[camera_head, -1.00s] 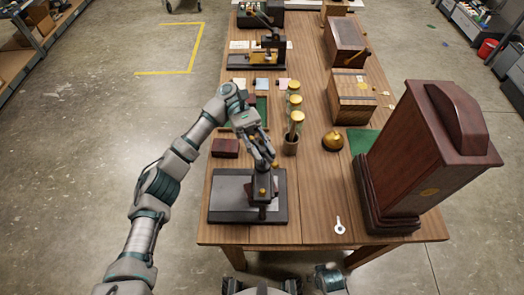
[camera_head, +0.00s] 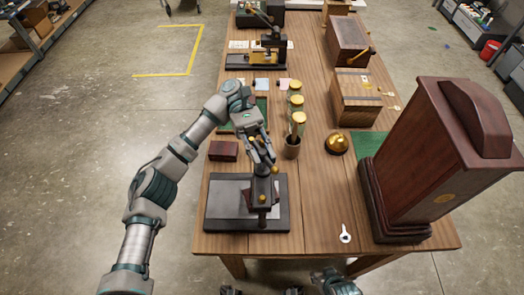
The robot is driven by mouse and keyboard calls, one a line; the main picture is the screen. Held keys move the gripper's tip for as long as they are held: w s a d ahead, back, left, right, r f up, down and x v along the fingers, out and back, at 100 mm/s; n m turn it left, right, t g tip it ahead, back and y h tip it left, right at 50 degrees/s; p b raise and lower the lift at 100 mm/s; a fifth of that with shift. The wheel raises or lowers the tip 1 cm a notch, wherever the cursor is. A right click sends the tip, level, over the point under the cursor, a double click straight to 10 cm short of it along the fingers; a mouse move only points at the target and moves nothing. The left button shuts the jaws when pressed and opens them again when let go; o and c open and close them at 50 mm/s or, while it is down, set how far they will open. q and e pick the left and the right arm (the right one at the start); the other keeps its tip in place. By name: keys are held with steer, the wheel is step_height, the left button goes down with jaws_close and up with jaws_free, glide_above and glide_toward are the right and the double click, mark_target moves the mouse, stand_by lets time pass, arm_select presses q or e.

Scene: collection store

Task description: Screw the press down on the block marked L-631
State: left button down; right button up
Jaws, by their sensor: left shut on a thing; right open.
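The near press has a dark base with a grey plate (camera_head: 228,202) and an upright dark frame (camera_head: 262,190) with small brass knobs. My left gripper (camera_head: 264,163) reaches down from the left and is shut on the top of the press, apparently its handle, which the fingers mostly hide. Something dark reddish lies under the press frame, partly hidden; I cannot read L-631 on any block. A dark red block (camera_head: 223,151) lies behind the press base, with no readable mark. My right gripper (camera_head: 335,284) shows only partly at the bottom edge, open, in front of the table.
A second press (camera_head: 270,55) stands at the back. A tall wooden case (camera_head: 425,165) fills the right side. A white tag (camera_head: 346,233) lies near the front edge.

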mark_target(263, 150)
arm_select(q)
steer(key=shift+f, duration=0.1)
steer(key=c, duration=1)
jaws_free()
steer(key=shift+d, duration=0.1)
step_height(263, 150, up, 10)
